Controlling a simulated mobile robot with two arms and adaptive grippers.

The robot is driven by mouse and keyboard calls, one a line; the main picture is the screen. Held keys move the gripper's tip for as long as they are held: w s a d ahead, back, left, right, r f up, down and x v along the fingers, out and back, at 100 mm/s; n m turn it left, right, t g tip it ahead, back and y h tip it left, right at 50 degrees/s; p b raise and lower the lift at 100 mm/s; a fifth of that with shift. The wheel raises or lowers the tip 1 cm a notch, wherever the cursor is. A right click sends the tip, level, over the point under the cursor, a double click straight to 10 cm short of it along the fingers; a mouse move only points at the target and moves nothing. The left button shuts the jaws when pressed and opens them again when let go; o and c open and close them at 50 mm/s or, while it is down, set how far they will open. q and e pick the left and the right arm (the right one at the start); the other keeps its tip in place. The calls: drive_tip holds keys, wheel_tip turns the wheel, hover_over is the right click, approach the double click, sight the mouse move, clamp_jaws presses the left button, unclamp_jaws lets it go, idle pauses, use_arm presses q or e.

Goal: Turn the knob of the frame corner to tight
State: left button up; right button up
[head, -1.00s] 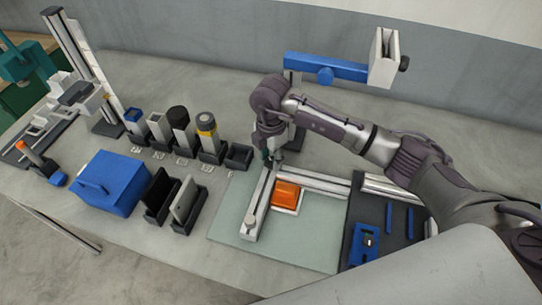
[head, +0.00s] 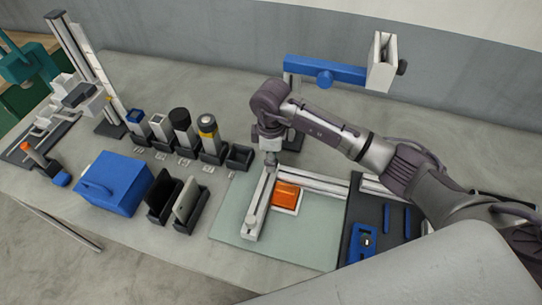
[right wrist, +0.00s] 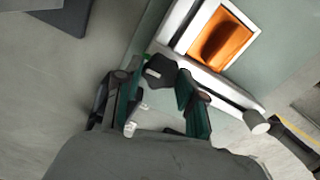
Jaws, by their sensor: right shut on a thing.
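The frame lies on a pale green mat (head: 300,250), with one rail (head: 260,203) running toward the front and another (head: 318,181) toward the right. My right gripper (head: 271,160) points down at the corner where they meet, which it mostly hides in the head view. In the right wrist view the dark knob (right wrist: 160,70) of the corner sits between the green fingers of the right gripper (right wrist: 157,84), which is shut on it. I cannot read the knob's setting. My left gripper is not in view.
An orange piece (head: 286,194) lies inside the frame's corner. A black tray (head: 383,236) with blue parts is to the right. Several holders, a blue box (head: 115,182) and a stand are to the left. A blue arm (head: 325,76) stands behind my arm.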

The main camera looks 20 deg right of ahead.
drive_tip(key=shift+w+m, duration=0.1)
drive_tip(key=shift+m, duration=0.2)
drive_tip(key=o, duration=1.1)
drive_tip(key=shift+o, duration=0.2)
wheel_tip(320, 180, up, 12)
idle(0.4)
